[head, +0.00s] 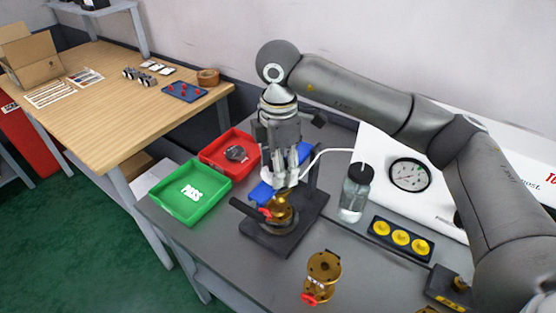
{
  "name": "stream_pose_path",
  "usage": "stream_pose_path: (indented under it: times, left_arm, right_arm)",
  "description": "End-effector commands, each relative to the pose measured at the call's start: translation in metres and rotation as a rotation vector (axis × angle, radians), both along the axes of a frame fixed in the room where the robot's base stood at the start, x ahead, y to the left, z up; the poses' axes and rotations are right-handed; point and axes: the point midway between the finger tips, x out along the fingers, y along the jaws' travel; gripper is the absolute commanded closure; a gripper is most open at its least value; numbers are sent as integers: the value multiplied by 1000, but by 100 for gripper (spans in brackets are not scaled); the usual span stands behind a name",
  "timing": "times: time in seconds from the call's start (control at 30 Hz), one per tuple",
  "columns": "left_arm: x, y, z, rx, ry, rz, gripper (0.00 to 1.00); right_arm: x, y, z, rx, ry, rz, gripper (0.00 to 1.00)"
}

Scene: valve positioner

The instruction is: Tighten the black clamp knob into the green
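A dark fixture (262,238) stands on the grey bench and holds a brass valve (282,208) with a red part at its front. Blue parts (262,193) show behind and beside the valve. My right gripper (283,184) points down right over the valve. Its fingers cover much of the fixture's middle, and I cannot tell whether they touch anything. I cannot clearly make out the black clamp knob. A small black piece (318,119) shows behind the gripper. A round white gauge (409,174) with a black rim stands to the right; green marks on it are too small to read. My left gripper is out of view.
A green PASS tray (178,212) and a red tray (213,166) are left of the fixture. A bottle (354,195), a block with yellow discs (402,238) and a loose brass valve (322,272) are right and front. A wooden table (130,118) is at back left.

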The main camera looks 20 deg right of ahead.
Motion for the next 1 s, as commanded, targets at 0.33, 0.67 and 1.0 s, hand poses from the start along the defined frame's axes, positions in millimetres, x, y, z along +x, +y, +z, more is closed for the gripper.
stream_pose_path:
  times: [0.33, 0.67, 1.0]
  left_arm:
    - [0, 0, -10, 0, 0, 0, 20]
    - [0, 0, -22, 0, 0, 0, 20]
    - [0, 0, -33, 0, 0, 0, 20]
  right_arm:
    - [1, 0, -1, 1, -4, 221, 45]
    - [1, 0, 0, 1, -3, 627, 45]
    - [1, 0, 0, 2, -3, 1041, 45]
